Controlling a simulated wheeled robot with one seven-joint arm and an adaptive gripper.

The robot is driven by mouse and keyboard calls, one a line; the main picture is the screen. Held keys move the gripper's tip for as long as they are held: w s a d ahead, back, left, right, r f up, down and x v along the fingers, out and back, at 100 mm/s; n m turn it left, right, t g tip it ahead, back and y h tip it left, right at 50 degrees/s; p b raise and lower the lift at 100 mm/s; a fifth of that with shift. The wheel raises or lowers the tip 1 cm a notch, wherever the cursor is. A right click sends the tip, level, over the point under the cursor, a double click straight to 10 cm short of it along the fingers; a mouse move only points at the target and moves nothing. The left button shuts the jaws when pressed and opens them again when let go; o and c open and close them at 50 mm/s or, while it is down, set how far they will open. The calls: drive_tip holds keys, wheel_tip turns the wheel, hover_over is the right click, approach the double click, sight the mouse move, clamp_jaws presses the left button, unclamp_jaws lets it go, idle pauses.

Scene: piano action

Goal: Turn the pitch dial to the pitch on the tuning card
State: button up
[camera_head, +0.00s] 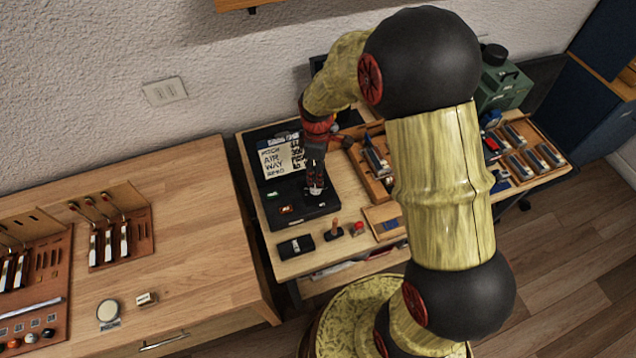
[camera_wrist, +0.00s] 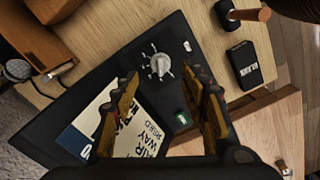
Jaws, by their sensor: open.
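The pitch dial (camera_wrist: 158,64) is a round silver-grey knob with pale tick marks around it, on a black panel (camera_wrist: 178,82). Its exact setting is too small to read. A white lettered card (camera_head: 283,157) stands against the raised lid of the black case (camera_head: 301,208); I make out "AIR" and "WAY". The card also shows in the wrist view (camera_wrist: 151,122), partly hidden by a finger. My gripper (camera_wrist: 161,80) is open and empty, its fingers spread to either side of the dial's line.
A small black box (camera_head: 296,246), a wooden-handled stamp (camera_head: 334,232) and a red-topped piece (camera_head: 357,228) stand in front of the case. A wooden tray (camera_head: 372,170) is to its right. A wooden bench (camera_head: 170,235) is at left.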

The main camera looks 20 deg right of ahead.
sight(316, 188)
wheel_tip(316, 188, down, 7)
drive_tip(key=shift+f+b, duration=0.2)
drive_tip(key=shift+b, duration=0.25)
drive_tip(key=shift+c, duration=0.3)
drive_tip(key=c, duration=1)
drive_tip(key=shift+c, duration=0.2)
